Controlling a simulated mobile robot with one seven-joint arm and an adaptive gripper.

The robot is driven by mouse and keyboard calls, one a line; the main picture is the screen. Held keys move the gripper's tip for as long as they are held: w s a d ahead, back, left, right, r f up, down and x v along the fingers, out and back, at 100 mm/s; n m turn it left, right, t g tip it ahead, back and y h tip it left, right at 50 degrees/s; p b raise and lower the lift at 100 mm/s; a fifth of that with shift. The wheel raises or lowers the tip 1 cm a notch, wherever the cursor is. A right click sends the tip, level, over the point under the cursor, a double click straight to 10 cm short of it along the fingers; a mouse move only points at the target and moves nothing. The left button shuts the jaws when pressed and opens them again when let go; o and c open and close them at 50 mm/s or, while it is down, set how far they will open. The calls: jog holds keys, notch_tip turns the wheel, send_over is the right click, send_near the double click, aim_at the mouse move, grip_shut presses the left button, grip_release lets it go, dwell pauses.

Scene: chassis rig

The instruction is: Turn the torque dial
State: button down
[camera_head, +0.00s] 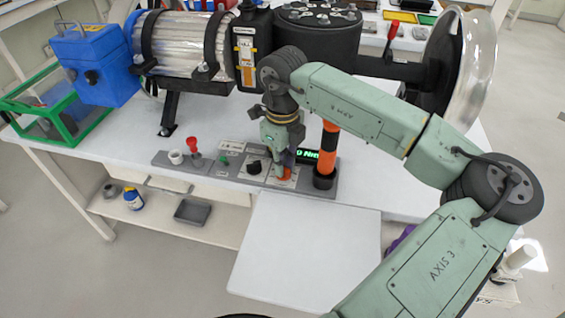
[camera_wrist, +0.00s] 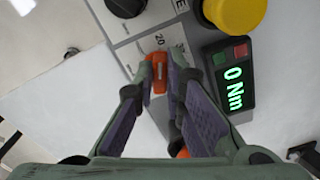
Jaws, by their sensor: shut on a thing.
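The torque dial is an orange knob (camera_wrist: 158,72) on a light panel plate with printed numbers, 20 among them. In the head view only a bit of its orange (camera_head: 285,174) shows below my fingers. My gripper (camera_wrist: 157,84) points down at the panel, with one fingertip on each side of the dial and shut on it. In the head view my gripper (camera_head: 284,165) stands over the right part of the grey control strip (camera_head: 222,178). The display (camera_wrist: 235,85) beside the dial reads 0 Nm in green; my gripper partly covers it in the head view.
An orange and black post (camera_head: 329,150) stands close on the right. The large chassis assembly (camera_head: 318,42) is behind. A bare white board (camera_head: 300,240) lies in front.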

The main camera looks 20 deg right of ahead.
jog(key=shift+f+m+b, duration=0.1)
jog(key=shift+m+b, duration=0.2)
jog(key=shift+b, duration=0.2)
jog(key=m+b, duration=0.2)
jog(key=b, duration=0.1)
jog(key=shift+d+f, duration=0.1)
jog(key=shift+f, duration=0.05)
jog(key=m+b, duration=0.3)
jog(key=shift+m, duration=0.3)
jog(key=shift+r+m+b, duration=0.2)
jog(key=shift+m+b, duration=0.9)
jog(key=shift+m, duration=0.2)
jog(key=c, duration=1.7)
grip_release()
jog(key=shift+o, duration=0.2)
jog(key=shift+r, duration=0.1)
